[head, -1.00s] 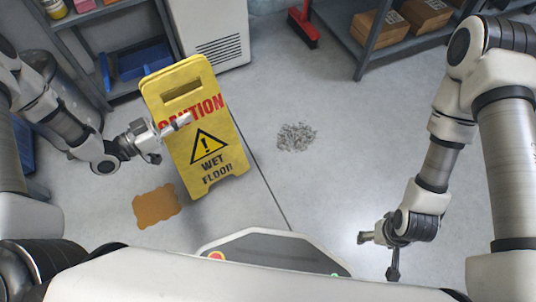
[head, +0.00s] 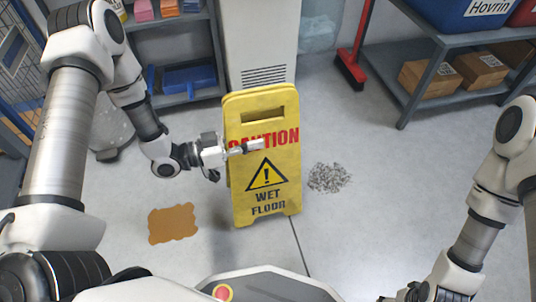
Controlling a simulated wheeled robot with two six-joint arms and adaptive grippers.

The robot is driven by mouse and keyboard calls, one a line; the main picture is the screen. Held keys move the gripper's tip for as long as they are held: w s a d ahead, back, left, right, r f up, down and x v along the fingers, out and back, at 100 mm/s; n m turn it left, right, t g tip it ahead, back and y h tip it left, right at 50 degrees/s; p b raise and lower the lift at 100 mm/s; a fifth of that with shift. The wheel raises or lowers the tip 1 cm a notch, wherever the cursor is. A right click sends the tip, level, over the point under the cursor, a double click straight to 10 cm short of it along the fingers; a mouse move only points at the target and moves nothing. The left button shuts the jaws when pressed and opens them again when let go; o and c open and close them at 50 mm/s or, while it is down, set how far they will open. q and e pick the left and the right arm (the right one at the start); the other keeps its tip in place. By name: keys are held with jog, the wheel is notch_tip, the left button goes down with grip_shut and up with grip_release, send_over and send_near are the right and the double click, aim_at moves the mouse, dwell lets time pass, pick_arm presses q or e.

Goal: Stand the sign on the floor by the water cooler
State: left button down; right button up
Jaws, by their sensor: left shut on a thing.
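The yellow wet floor sign (head: 284,184) is upright in the middle of the head view, its printed face toward me. My left gripper (head: 252,147) is shut on the sign at its left side, across the word CAUTION. I cannot tell whether the sign's feet touch the floor. A tall white cabinet with a vent (head: 264,52), which looks like the water cooler, stands just behind the sign; its top is out of view. My right arm is at the lower right, and its gripper is below the picture edge.
An orange-brown spill (head: 173,223) lies left of the sign and a grey pile of scraps (head: 329,178) right of it. A red broom (head: 351,70) stands behind. Shelves (head: 408,99) with boxes stand at right, others at back left.

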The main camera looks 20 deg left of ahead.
aim_at(266, 139)
pick_arm(q)
jog(key=b+x, duration=0.1)
jog(key=x, duration=0.2)
jog(key=shift+w+d+f, duration=0.1)
jog(key=shift+w+d, duration=0.05)
jog(key=shift+d, duration=0.05)
jog(key=shift+w+d+f, duration=0.1)
jog(key=shift+d, duration=0.1)
notch_tip(266, 139, down, 3)
jog(key=b, duration=0.3)
jog(key=shift+f, duration=0.15)
jog(key=shift+f, duration=0.15)
jog(key=c, duration=1.2)
grip_release()
jog(key=shift+c, duration=0.2)
